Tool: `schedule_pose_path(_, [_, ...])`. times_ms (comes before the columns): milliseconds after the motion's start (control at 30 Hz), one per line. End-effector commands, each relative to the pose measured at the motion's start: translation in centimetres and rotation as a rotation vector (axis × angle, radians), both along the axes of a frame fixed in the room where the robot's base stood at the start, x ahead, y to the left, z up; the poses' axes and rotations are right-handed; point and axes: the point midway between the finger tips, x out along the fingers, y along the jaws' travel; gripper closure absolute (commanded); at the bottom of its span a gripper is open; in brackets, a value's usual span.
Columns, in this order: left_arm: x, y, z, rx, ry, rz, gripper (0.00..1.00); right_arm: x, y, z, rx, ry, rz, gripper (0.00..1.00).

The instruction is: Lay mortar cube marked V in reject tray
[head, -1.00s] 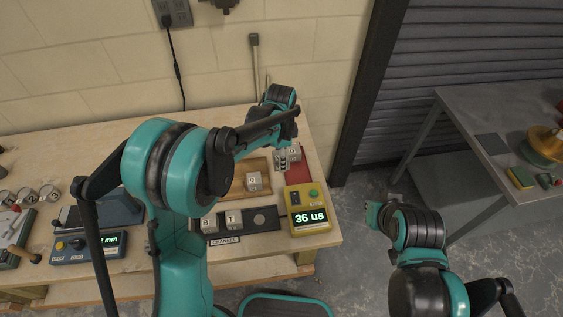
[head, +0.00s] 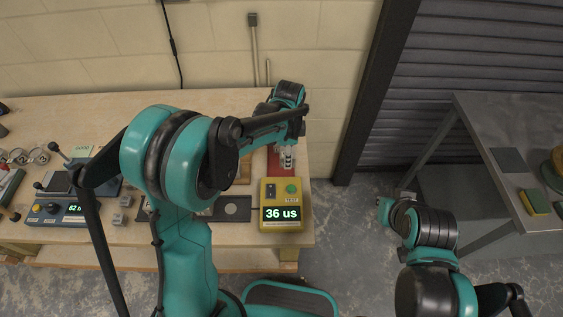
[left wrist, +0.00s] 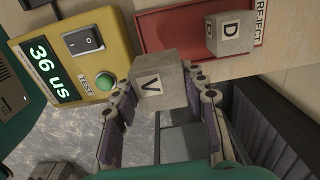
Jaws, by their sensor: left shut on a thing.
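The grey mortar cube marked V (left wrist: 154,87) is held between the fingers of my left gripper (left wrist: 160,98) in the left wrist view. The red reject tray (left wrist: 165,30) lies just beyond it, with a grey cube marked D (left wrist: 230,36) at its right part. In the head view my left gripper (head: 287,158) is over the reject tray (head: 272,162), and my arm hides part of the area. I cannot tell whether cube V touches the tray. My right gripper (head: 384,205) is off the bench at the right; its fingers are too small to read.
A yellow tester (head: 281,206) reading "36 us" stands right beside the tray; its green button (left wrist: 105,82) is close to my left fingers. Small grey cubes (head: 126,200) sit further left on the bench (head: 60,112). A grey table (head: 490,115) stands at the right.

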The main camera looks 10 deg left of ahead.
Motion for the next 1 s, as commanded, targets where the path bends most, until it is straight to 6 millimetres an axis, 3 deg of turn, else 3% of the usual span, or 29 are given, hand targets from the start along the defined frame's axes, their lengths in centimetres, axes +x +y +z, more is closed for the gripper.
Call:
schedule_pose_path(200, [1.7,2.4,-1.8,0.000,0.000,0.000,0.96,0.0,0.0,-0.8,0.000,0.000,0.000,1.00])
schedule_pose_path(367, [1.8,2.7,-2.8,0.000,0.000,-0.001,0.96,0.0,0.0,-1.2,0.000,0.000,0.000,1.00])
schedule_pose_path(600, [1.8,2.6,-6.0,0.000,0.000,-0.001,0.96,0.0,0.0,-2.5,0.000,0.000,0.000,1.00])
schedule_pose_path(967, [1.8,2.6,-6.3,0.000,0.000,-0.001,0.96,0.0,0.0,-2.7,0.000,0.000,0.000,1.00])
schedule_pose_path(1000, [1.8,2.6,-6.3,0.000,0.000,-0.001,0.50,0.0,0.0,-2.6,0.000,0.000,0.000,1.00])
